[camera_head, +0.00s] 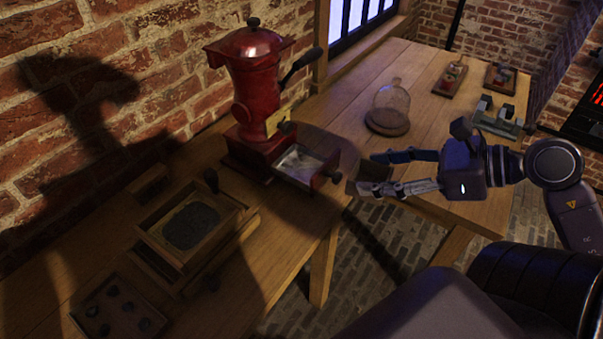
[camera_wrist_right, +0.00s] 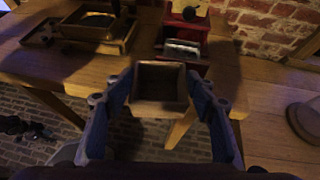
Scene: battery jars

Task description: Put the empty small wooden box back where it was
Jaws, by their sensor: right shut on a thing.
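The small wooden box (camera_head: 371,173) is held between the fingertips of my right gripper (camera_head: 376,171), over the gap between the two tables, just right of the grinder's drawer. In the right wrist view the box (camera_wrist_right: 158,107) sits between the two blue fingers of the right gripper (camera_wrist_right: 160,95), its open top facing the camera and its inside looking empty. The gripper is shut on its sides, and the box is clear of both tables. My left gripper is in neither view.
The red grinder (camera_head: 253,95) stands on the near table with its metal-lined drawer (camera_head: 299,165) pulled out. Left are a wooden sieve box (camera_head: 190,222) and a tray with dark pieces (camera_head: 119,308). A glass dome (camera_head: 391,103) and small trays (camera_head: 450,79) stand on the far table.

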